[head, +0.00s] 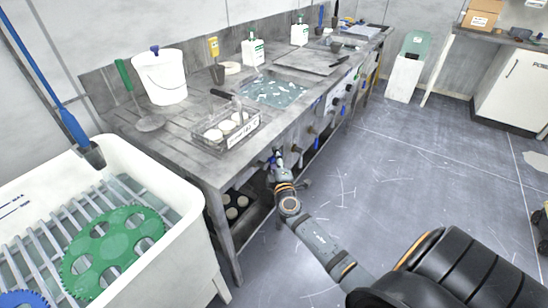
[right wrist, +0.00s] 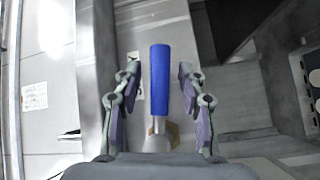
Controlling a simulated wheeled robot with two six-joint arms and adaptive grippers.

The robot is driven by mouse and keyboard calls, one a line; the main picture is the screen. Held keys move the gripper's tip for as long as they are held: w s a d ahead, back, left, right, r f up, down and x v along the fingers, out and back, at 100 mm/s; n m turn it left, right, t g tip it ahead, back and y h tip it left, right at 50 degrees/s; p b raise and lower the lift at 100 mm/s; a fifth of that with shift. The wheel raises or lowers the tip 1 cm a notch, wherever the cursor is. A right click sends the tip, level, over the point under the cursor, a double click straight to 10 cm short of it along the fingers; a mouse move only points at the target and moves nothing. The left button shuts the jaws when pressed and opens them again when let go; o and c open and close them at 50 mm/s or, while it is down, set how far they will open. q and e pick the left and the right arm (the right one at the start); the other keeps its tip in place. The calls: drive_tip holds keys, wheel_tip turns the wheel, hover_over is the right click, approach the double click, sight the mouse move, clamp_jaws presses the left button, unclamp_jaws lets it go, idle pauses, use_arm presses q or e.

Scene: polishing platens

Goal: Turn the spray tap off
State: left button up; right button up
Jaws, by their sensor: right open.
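My right gripper (head: 276,160) is at the front face of the grey bench, below its edge. In the right wrist view my right gripper (right wrist: 160,100) is open, its two fingers standing on either side of a blue tap handle (right wrist: 159,80). The handle lies between the fingers with a gap on both sides, and a brass-coloured fitting (right wrist: 172,134) shows near its base. In the head view the gripper mostly hides this handle. My left gripper is not in view. I cannot read any label on the tap.
The bench (head: 215,172) carries a wire tray (head: 254,138) of pale discs, a white bucket (head: 160,78) and bottles. More knobs and taps (head: 312,130) line its front further right. A white basin (head: 197,198) with a green disc (head: 112,240) stands at the left. The floor (head: 400,175) is clear.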

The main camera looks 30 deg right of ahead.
drive_tip(key=shift+w, duration=0.1)
clamp_jaws()
idle(0.5)
